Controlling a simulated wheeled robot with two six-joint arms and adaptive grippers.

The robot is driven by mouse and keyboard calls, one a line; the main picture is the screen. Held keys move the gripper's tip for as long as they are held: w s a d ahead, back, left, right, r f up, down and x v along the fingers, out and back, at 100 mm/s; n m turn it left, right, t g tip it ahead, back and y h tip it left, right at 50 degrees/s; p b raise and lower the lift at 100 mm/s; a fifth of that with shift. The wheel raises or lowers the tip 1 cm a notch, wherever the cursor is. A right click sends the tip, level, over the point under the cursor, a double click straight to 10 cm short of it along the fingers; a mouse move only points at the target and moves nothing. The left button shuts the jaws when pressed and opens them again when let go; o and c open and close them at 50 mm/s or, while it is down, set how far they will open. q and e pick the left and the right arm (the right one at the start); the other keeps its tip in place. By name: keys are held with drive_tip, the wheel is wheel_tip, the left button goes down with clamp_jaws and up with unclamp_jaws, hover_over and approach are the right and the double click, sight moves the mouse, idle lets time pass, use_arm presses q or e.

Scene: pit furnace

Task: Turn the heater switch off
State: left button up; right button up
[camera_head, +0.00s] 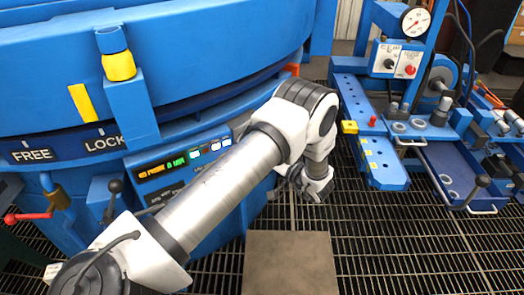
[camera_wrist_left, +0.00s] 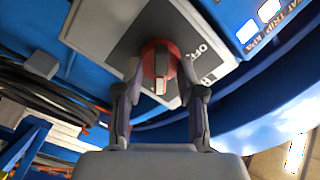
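The heater switch (camera_wrist_left: 160,68) shows in the left wrist view as a round red knob with a grey grip bar on a grey plate (camera_wrist_left: 108,32). The bar stands about upright in that picture. Part of the lettering "OFF" shows to the right of the knob. My left gripper (camera_wrist_left: 161,75) is open, with one finger on each side of the knob and small gaps that look clear of it. In the head view my left arm reaches across the furnace front; its fingers and the switch are hidden there. My right gripper is not in view.
The blue furnace (camera_head: 200,50) fills the left, with a lit indicator panel (camera_head: 185,158) and black-knobbed levers below. A blue bench (camera_head: 370,150) with a gauge (camera_head: 415,22) and its own red knob stands at the right. Dark grating (camera_head: 390,240) covers the floor.

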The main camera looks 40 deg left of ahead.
use_arm(q)
clamp_jaws()
drive_tip(key=shift+n, duration=0.3)
drive_tip(key=n+b, duration=0.2)
drive_tip(key=n, duration=1.7)
idle(0.3)
drive_tip(key=shift+n, duration=0.3)
unclamp_jaws()
